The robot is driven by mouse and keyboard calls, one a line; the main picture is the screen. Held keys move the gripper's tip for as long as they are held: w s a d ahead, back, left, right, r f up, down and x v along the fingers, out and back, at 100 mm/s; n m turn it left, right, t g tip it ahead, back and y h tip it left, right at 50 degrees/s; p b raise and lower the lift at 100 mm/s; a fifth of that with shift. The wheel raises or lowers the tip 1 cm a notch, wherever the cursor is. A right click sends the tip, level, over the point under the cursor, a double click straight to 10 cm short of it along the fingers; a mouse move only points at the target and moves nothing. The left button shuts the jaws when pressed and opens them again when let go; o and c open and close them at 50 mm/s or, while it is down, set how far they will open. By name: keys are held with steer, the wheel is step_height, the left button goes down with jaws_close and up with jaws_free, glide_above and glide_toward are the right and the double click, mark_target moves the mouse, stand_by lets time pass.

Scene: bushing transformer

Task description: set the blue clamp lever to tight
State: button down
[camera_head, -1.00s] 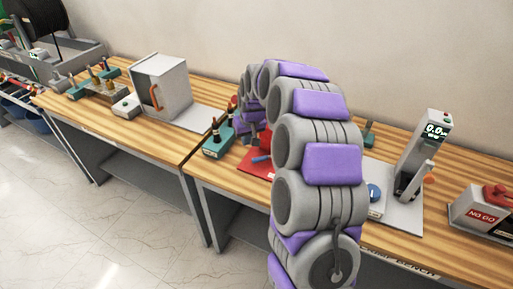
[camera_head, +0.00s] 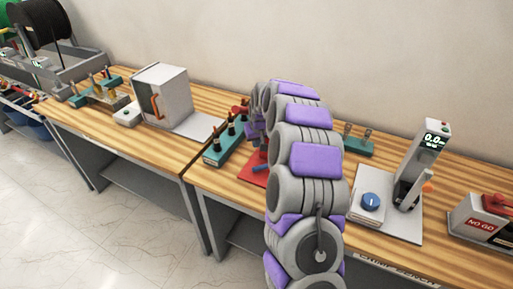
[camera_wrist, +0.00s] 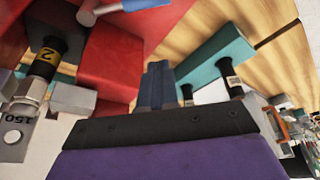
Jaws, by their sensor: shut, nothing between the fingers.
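The clamp lever, a short blue bar (camera_head: 260,169), shows at the left edge of my arm in the head view, low over a red base plate (camera_head: 252,178). In the wrist view a blue bar with a pale grey end (camera_wrist: 143,4) crosses the top edge, cut off by the frame, over the red fixture (camera_wrist: 110,65). My gripper (camera_wrist: 160,72) has its dark fingers together and empty, below the bar in the picture and apart from it. In the head view my arm hides most of the fixture, and the fingers are not clear there.
A teal holder with black-handled tools (camera_head: 226,143) stands left of the fixture. A black plug marked 2 (camera_wrist: 46,60) is close at the wrist view's left. A blue-knobbed device (camera_head: 371,201) and a gauge stand (camera_head: 425,165) are to the right. Bare wood lies at the bench's front left.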

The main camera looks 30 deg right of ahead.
mark_target(265, 168)
steer(key=b+x, duration=0.1)
steer(key=x, duration=0.8)
steer(key=shift+s, duration=0.1)
steer(key=shift+s+f+b, duration=0.1)
steer(key=shift+b, duration=0.2)
steer(key=shift+s, duration=0.75)
steer(key=shift+s+a+f+b, duration=0.1)
steer(key=shift+s+b, duration=0.1)
steer(key=shift+s, duration=0.3)
steer(key=shift+s+a+f+b, duration=0.1)
steer(key=shift+s+b, duration=0.1)
steer(key=shift+s, duration=0.35)
